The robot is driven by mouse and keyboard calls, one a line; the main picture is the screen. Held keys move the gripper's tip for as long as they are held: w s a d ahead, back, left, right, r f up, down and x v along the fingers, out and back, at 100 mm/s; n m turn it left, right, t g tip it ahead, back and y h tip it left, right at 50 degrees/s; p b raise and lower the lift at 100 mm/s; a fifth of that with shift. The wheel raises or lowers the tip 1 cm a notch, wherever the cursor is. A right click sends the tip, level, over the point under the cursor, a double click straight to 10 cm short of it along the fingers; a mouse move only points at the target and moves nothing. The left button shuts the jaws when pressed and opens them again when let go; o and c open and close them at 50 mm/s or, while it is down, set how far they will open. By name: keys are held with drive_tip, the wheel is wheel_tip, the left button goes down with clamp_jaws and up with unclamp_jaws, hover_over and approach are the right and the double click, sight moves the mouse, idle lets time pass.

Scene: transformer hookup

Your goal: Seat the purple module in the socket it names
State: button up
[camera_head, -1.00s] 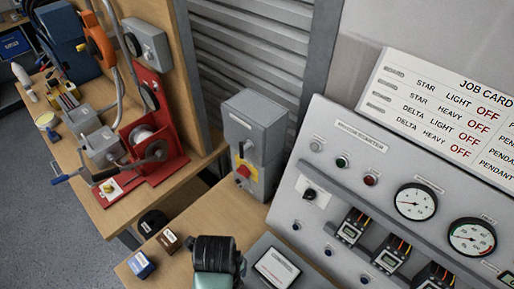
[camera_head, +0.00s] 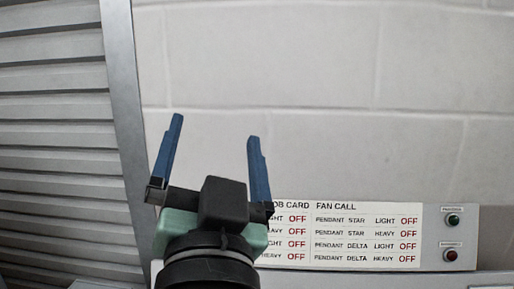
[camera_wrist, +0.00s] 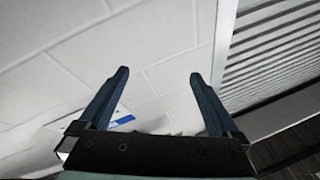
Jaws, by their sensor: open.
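My gripper (camera_head: 216,128) is raised in front of a pale block wall in the head view. Its two blue fingers stand wide apart with nothing between them. In the wrist view the gripper (camera_wrist: 158,77) is also open and empty, with the wall behind it. The purple module shows in neither current view. No socket is in sight either. The job card (camera_head: 345,237) on the white board is low in the head view, partly hidden behind my gripper. Its readable rows say OFF in red.
A grey slatted shutter (camera_head: 50,150) with a metal frame stands at left. A green button (camera_head: 453,220) and a red button (camera_head: 452,255) sit on a panel at lower right. A blue-and-white patch (camera_wrist: 122,120) shows behind the left finger. The bench is out of view.

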drive_tip(key=s+d+r+n+t+h, duration=0.2)
drive_tip(key=s+d+r+n+t, duration=0.1)
drive_tip(key=s+r, duration=0.5)
wheel_tip(320, 180, up, 3)
drive_tip(key=shift+s+d+f+t, duration=0.1)
drive_tip(key=shift+s+d+t, duration=0.05)
drive_tip(key=shift+d+t, duration=0.75)
